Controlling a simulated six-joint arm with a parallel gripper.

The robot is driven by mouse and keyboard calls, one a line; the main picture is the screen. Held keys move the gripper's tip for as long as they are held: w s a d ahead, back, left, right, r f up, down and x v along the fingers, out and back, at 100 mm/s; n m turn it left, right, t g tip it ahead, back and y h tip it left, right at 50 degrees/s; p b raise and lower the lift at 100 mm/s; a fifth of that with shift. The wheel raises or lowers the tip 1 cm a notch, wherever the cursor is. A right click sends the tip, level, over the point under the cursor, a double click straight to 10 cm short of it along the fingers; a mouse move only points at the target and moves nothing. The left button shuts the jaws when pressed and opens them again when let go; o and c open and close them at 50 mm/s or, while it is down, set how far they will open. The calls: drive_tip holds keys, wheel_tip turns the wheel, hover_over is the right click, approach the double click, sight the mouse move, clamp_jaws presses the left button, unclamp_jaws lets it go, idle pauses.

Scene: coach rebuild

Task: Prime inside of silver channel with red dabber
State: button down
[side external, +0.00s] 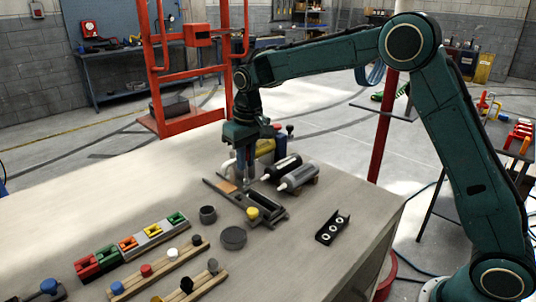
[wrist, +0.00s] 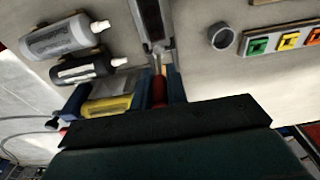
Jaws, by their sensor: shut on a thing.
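My gripper (side external: 245,172) points down over the far end of a dark fixture (side external: 214,186) on the bench. It is shut on the red dabber (wrist: 158,91), whose red body shows between the fingers in the wrist view. The dabber's pale tip points towards the silver channel (wrist: 151,20), a long narrow piece at the top of the wrist view. The tip is near the channel's near end; I cannot tell whether they touch. In the side view the fingers hide most of the dabber.
Grey and black cartridges (side external: 298,177) lie right of the fixture. A yellow container (wrist: 107,107) stands close beside the gripper. A yellow knob (side external: 252,212) is at the fixture's near end. A round dark cup (side external: 208,214), coloured blocks (side external: 127,244) and a black bracket (side external: 333,228) lie nearer.

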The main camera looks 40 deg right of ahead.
sight(247, 178)
drive_tip(key=shift+f, duration=1.85)
drive_tip(key=shift+s, duration=1.25)
wheel_tip(247, 178, up, 8)
drive_tip(key=shift+r, duration=0.1)
